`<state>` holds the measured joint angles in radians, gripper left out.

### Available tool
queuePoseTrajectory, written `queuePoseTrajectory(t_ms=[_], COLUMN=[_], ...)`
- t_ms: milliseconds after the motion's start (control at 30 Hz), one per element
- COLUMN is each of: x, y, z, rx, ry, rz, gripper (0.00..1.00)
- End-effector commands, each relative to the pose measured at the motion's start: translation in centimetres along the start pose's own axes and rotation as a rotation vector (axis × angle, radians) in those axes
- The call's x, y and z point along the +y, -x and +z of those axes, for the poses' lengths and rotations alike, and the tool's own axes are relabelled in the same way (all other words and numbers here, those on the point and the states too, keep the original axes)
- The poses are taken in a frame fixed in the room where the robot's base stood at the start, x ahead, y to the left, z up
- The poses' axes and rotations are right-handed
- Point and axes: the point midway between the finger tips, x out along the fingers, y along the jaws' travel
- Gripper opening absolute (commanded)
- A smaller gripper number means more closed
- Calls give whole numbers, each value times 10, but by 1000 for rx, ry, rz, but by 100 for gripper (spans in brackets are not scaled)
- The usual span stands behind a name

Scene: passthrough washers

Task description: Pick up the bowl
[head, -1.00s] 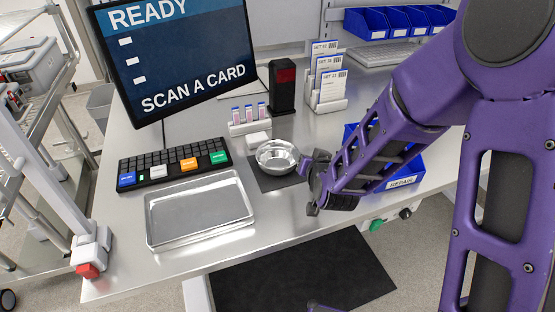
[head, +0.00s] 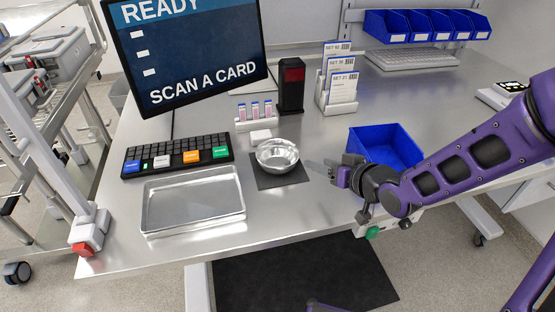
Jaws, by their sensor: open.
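The shiny metal bowl (head: 277,156) stands upright on a dark square mat (head: 262,181) on the steel table. My gripper (head: 322,168) is to the right of the bowl, with its fingers pointing left toward it. The gripper is open and empty, and a gap shows between it and the bowl. My purple arm comes in from the right edge. The whole bowl is in view.
A metal tray (head: 193,222) lies left of the mat, below a black keypad (head: 176,157). A vial rack (head: 257,121) and a small white block (head: 261,136) stand behind the bowl. A dark scanner tower (head: 291,85) and blue bin (head: 385,143) are nearby.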

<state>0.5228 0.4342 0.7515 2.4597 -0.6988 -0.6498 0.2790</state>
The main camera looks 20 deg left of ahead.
Motion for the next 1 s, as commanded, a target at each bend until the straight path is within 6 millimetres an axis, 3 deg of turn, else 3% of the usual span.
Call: queuePoseTrajectory(t_ms=[200,400,667,1000], x=[-1,0,1,2], y=[-48,-84,-103,-146], z=[2,0,0,0], rx=[1,1,0,1], ry=[0,-1,-1,1], rz=[-5,-2,0,-1], gripper=[56,56,56,56])
